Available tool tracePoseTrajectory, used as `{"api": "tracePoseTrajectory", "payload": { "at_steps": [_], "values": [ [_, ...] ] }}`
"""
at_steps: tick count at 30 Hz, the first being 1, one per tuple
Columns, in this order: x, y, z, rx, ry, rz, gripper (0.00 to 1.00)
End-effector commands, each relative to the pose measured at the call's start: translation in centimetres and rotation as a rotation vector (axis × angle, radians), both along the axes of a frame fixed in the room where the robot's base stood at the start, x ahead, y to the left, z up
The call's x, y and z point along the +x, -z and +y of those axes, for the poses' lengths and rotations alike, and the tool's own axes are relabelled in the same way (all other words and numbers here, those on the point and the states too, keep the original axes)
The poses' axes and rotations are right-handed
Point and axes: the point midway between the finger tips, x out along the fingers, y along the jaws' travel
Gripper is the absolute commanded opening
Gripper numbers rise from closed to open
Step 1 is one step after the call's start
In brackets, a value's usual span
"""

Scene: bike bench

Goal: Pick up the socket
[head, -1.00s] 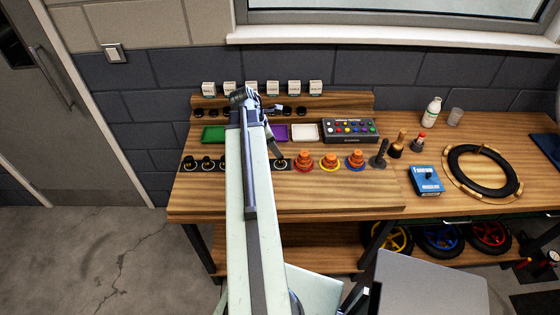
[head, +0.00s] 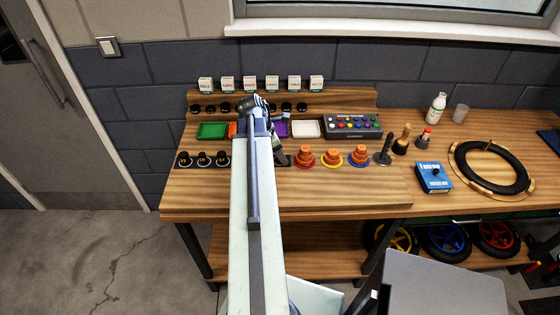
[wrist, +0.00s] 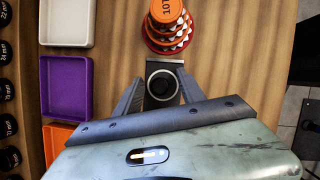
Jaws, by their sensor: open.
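In the wrist view a dark round socket (wrist: 161,85) with a pale ring and dark centre stands on a dark plate. My gripper (wrist: 160,74) is open, with one finger on each side of the socket. I cannot tell whether either finger touches it. In the head view my gripper (head: 279,151) is low over the right end of the front row, just left of the first orange stack, and hides most of that spot. Other black sockets (head: 204,160) with white markings stand in the same row to the left.
Orange stepped stacks (head: 305,157) stand close to the right; one shows just beyond the fingers in the wrist view (wrist: 168,30). Coloured trays, such as the purple tray (wrist: 67,87), lie behind. A button box (head: 352,125) is farther right. The bench front (head: 330,194) is clear.

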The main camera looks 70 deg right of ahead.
Motion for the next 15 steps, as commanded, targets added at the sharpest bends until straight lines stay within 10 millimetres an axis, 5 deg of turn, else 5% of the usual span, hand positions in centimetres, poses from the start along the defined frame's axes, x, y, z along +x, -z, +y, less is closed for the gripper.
{"api": "tracePoseTrajectory", "payload": {
  "at_steps": [2,6,15],
  "values": [
    [0.02,-0.12,0.02,0.000,0.000,0.000,0.41],
    [0.05,-0.12,0.02,0.000,-0.001,0.000,0.02],
    [0.08,-0.18,0.04,0.000,-0.001,0.000,0.00]
  ]
}}
